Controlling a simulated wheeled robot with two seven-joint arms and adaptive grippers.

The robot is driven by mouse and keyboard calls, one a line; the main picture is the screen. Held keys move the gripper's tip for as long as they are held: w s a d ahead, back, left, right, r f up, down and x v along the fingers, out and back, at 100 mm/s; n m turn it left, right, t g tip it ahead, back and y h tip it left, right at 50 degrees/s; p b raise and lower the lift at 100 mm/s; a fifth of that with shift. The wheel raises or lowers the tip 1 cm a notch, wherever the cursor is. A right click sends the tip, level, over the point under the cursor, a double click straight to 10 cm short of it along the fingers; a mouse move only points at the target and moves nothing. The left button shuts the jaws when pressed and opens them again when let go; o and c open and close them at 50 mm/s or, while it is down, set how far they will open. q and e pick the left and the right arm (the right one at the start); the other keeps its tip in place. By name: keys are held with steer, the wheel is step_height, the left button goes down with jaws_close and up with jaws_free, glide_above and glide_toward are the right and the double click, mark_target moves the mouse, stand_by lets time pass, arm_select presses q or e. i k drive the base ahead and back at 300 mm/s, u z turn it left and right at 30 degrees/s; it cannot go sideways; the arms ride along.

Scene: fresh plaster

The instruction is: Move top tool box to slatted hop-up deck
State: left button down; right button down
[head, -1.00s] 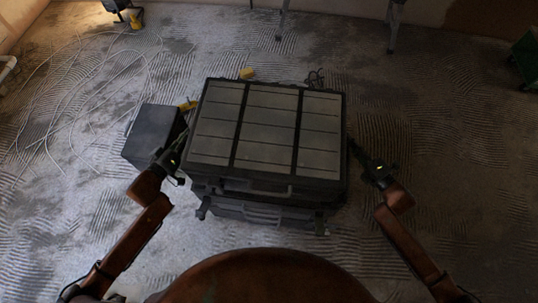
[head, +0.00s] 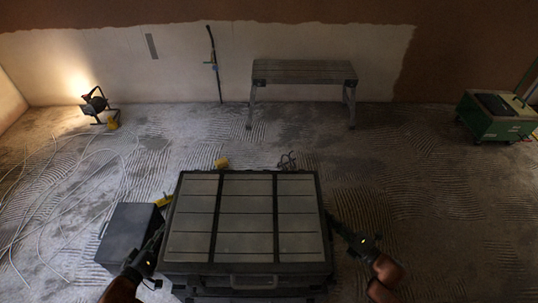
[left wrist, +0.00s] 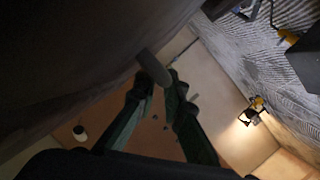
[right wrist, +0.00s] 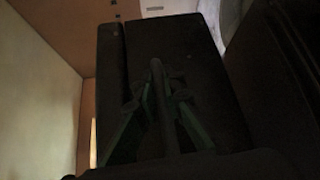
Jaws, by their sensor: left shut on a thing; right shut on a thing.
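The top tool box (head: 246,231) is a wide dark case with grey panels on its lid, large in the front middle of the head view. It sits over a second dark tool box (head: 250,295), mostly hidden below it; I cannot tell whether there is a gap between them. My left gripper (head: 160,238) is shut on a grey handle (left wrist: 153,68) at the box's left side. My right gripper (head: 336,224) is shut on a bar-like handle (right wrist: 158,100) at its right side. The slatted hop-up deck (head: 304,72) stands empty on legs by the back wall.
A dark box (head: 130,232) stands on the floor close to the left. A work lamp (head: 97,104) and loose cables (head: 70,190) lie farther left. A green machine (head: 496,116) stands at the back right.

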mark_target(307, 67)
steer(key=z, duration=2.3)
steer(key=i, duration=2.85)
steer(key=u, duration=0.65)
